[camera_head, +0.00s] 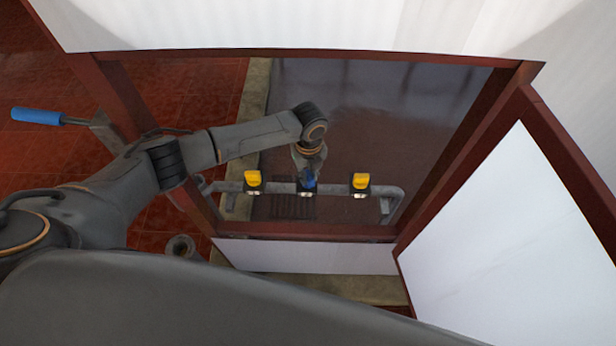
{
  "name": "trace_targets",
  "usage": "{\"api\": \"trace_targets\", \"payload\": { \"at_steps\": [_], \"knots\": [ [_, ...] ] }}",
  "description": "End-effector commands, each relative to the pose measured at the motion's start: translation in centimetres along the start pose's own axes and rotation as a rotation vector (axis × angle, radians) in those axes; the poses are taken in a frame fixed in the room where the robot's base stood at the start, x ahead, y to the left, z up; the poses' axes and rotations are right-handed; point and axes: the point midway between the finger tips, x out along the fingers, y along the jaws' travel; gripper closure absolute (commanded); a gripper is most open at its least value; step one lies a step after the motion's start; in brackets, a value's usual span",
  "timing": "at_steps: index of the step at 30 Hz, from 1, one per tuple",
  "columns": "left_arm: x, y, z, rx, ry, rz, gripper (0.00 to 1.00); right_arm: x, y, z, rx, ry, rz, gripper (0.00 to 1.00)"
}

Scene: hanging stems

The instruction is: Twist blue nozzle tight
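The blue nozzle (309,184) sits at the middle of a grey pipe (285,188), between two yellow-topped fittings, the left one (253,178) and the right one (360,181). My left arm reaches in from the left and bends down at the wrist. My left gripper (308,172) is right at the blue nozzle and covers part of it. The fingers are too small and dark to tell whether they are open or closed on it. My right gripper is not in view.
A dark red frame (300,231) surrounds the opening with the pipe. White panels (510,240) stand at the right and top. A blue-handled lever (37,116) sticks out at the left over red tiles. A round pipe end (181,245) is below my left arm.

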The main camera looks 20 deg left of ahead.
Motion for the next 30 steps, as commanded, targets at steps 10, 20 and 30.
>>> {"api": "trace_targets", "payload": {
  "at_steps": [10,20,30],
  "knots": [
    [-0.3,0.1,-0.1,-0.13,0.003,0.001,1.0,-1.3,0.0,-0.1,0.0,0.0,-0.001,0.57],
    [-0.2,0.0,-0.1,-0.393,0.002,0.0,1.0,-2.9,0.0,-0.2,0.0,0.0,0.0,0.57],
    [0.0,0.0,0.0,-0.421,0.0,0.0,1.0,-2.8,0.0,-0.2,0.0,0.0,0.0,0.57]
  ]
}}
